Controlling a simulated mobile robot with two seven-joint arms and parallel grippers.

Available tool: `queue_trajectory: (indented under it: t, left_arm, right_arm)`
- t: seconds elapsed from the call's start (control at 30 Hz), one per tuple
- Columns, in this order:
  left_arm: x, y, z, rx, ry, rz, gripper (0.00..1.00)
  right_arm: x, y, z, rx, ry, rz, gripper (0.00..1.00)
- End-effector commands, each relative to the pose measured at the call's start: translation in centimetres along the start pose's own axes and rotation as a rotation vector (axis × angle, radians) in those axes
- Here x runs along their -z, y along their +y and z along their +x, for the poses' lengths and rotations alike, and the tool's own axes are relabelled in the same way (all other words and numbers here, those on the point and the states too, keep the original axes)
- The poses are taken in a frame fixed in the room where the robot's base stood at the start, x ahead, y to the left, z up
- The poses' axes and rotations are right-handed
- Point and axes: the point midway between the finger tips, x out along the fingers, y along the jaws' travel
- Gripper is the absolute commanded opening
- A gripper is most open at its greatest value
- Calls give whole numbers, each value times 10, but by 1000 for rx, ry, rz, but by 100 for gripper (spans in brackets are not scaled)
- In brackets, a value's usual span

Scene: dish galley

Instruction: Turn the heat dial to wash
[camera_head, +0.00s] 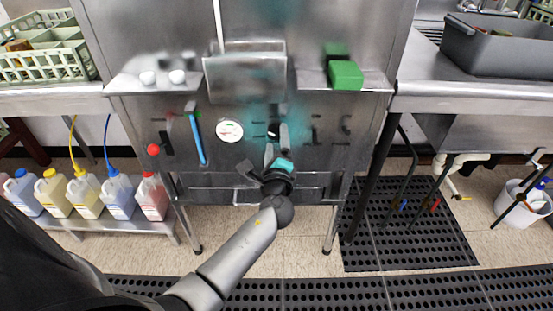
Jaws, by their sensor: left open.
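The heat dial appears to be the small dark knob with a white mark (272,130) on the front of the steel machine. It is partly hidden by my gripper, and its setting is too small and blurred to read. My left gripper (277,146) is open, with its fingers pointing up at the panel just below and beside the knob. I cannot tell whether a finger touches it. My right gripper is not in view.
Left of the knob are a white round gauge (229,131), a blue handle (197,138) and a red button (153,149). A green block (346,75) sits on the right ledge. Several bottles stand on a low shelf (130,224) at left.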

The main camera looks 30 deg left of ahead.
Motion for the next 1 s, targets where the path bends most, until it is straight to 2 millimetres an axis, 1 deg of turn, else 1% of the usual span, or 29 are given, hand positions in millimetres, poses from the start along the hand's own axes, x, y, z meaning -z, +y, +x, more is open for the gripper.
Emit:
queue_trajectory:
  t: [0.03,0.13,0.4,0.6,0.7,0.8,1.0]
  left_arm:
    - [0,0,-7,-2,3,0,78]
    - [0,0,-24,-2,3,1,78]
    - [0,0,-82,-2,2,1,78]
    - [0,0,-119,-1,2,0,78]
    - [0,-1,-132,0,1,0,78]
    - [0,0,-141,0,0,1,78]
    - [-1,-1,-145,1,-2,0,78]
  right_arm:
    - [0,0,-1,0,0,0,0]
    - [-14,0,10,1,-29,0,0]
    - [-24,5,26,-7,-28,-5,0]
    - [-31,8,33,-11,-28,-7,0]
    - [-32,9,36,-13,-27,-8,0]
    - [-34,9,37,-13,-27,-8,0]
    - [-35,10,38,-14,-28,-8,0]
